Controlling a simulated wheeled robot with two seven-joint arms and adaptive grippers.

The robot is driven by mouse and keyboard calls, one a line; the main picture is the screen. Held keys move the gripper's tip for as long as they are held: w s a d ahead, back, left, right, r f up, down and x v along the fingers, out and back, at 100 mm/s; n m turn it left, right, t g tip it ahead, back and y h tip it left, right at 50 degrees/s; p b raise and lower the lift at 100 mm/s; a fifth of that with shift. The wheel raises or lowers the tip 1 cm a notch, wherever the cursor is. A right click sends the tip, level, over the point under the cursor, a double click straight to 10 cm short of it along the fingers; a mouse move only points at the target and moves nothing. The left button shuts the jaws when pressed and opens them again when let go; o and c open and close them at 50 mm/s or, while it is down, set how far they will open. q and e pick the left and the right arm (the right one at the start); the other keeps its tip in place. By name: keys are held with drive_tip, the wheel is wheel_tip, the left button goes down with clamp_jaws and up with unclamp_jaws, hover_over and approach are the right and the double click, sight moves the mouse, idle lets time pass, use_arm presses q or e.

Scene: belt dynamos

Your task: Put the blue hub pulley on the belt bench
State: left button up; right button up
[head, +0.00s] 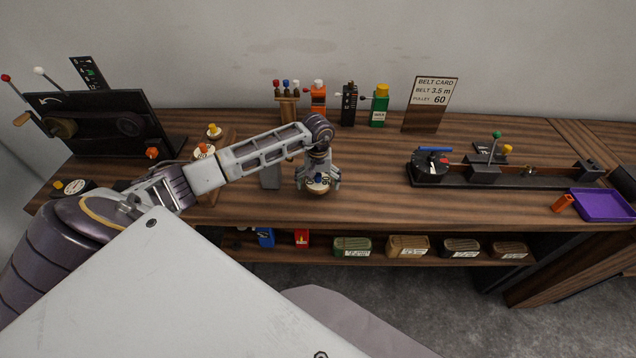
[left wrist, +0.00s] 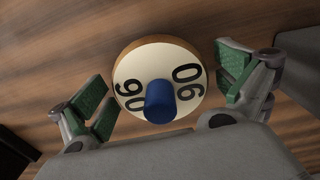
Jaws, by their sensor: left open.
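The blue hub pulley (head: 317,188) is a round cream-faced disc with a wooden rim and a blue hub, lying on the table. In the left wrist view the pulley (left wrist: 146,60) shows black "90" marks on its face. My left gripper (head: 318,182) is over it, open, pointing down. Its green-padded fingers (left wrist: 165,98) stand on either side of the pulley, apart from it. What looks like the belt bench (head: 520,181) is a long black base with a rail at the right. It carries a dark disc, a green-knobbed lever and a yellow knob. My right gripper is out of view.
A black panel machine (head: 95,118) stands at the left, with orange and yellow hub pulleys (head: 204,151) near it. Bottles and a small stand (head: 287,100) line the back, beside the belt card (head: 431,104). A purple tray (head: 602,205) lies at the right. Labelled bins sit on the shelf below.

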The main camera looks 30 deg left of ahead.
sight(318, 174)
use_arm(q)
drive_tip(key=shift+r, duration=0.2)
drive_tip(key=shift+w+r, duration=0.1)
drive_tip(key=shift+r, duration=0.3)
wheel_tip(318, 174, up, 10)
drive_tip(key=shift+b, duration=1.2)
drive_tip(key=shift+r, duration=0.55)
idle(0.6)
